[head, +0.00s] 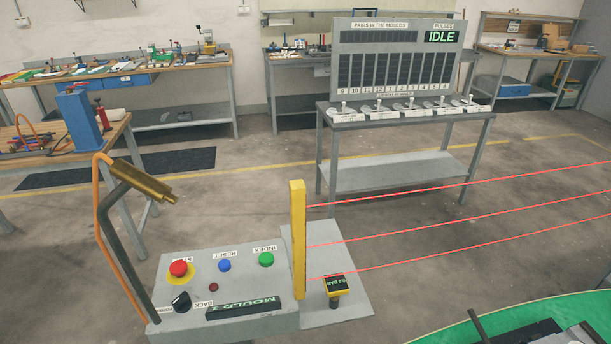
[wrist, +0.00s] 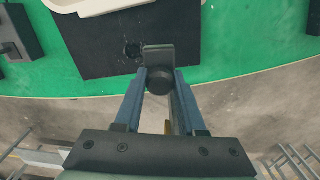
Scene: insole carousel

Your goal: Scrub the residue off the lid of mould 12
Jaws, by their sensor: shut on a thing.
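My gripper (wrist: 160,82) shows in the wrist view, its two blue fingers closed on a dark grey tool (wrist: 159,54). The tool has a round knob between the fingers and a flat block beyond it; I cannot tell for sure what it is. It is over or near the front edge of a black square plate (wrist: 105,45) on the green table (wrist: 50,85). A small dark patch (wrist: 131,49) lies on the plate, left of the tool. I cannot identify mould 12, its lid or any residue. My gripper is not seen in the head view.
A cream tray (wrist: 95,5) lies on the plate's far side; a dark block (wrist: 18,35) is at left. In the head view, a control panel (head: 225,285) stands beside a yellow post (head: 298,240) with red beams running right. A board reading IDLE (head: 400,45) stands behind.

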